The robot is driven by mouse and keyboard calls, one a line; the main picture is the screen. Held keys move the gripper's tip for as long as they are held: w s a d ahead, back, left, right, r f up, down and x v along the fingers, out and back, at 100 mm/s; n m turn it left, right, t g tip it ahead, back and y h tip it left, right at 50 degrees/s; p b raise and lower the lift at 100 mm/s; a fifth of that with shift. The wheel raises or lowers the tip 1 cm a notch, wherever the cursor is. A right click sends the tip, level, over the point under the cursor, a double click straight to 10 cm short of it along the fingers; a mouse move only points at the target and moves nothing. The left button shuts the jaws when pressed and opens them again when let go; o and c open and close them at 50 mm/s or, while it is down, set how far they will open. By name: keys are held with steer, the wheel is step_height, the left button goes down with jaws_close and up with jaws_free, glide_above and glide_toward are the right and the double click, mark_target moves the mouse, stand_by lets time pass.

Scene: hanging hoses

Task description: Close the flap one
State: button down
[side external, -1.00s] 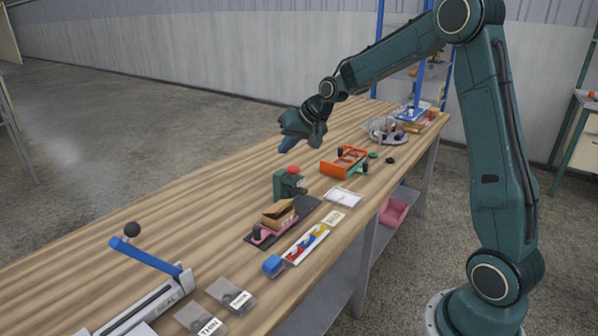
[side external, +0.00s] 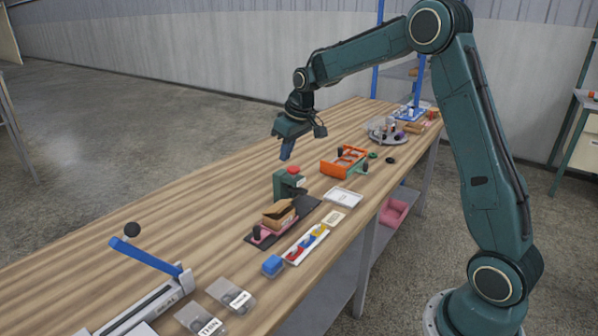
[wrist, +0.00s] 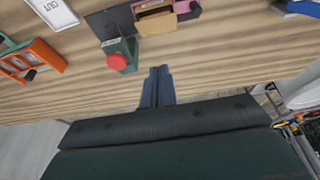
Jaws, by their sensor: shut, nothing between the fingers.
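A small brown cardboard box (side external: 278,221) sits on a pink-and-dark fixture (side external: 262,236) near the middle of the bench. A flap (side external: 277,208) stands partly raised on top of it; I cannot tell which flap is flap one. The box also shows at the top of the wrist view (wrist: 158,22), where its flaps are hard to make out. My gripper (side external: 286,156) hangs above the bench, behind the box and apart from it, fingers pointing down. In the wrist view its fingers (wrist: 160,72) are together and empty.
A green device with a red button (side external: 291,177) stands between my gripper and the box. An orange frame (side external: 344,161), a white tray (side external: 342,197) and a strip of coloured parts (side external: 306,244) lie nearby. A blue-handled lever (side external: 145,256) rises at front left. The bench's left side is mostly bare.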

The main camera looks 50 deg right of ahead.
steer(key=shift+f, duration=0.7)
glide_above(280, 206)
steer(key=f, duration=0.9)
steer(key=shift+w+f, duration=0.25)
steer(key=shift+f, duration=0.1)
steer(key=shift+s+f, duration=0.35)
steer(key=shift+f, duration=0.3)
steer(key=shift+s+f, duration=0.35)
steer(key=shift+f, duration=0.25)
steer(key=shift+s+f, duration=0.25)
steer(key=shift+f, duration=0.15)
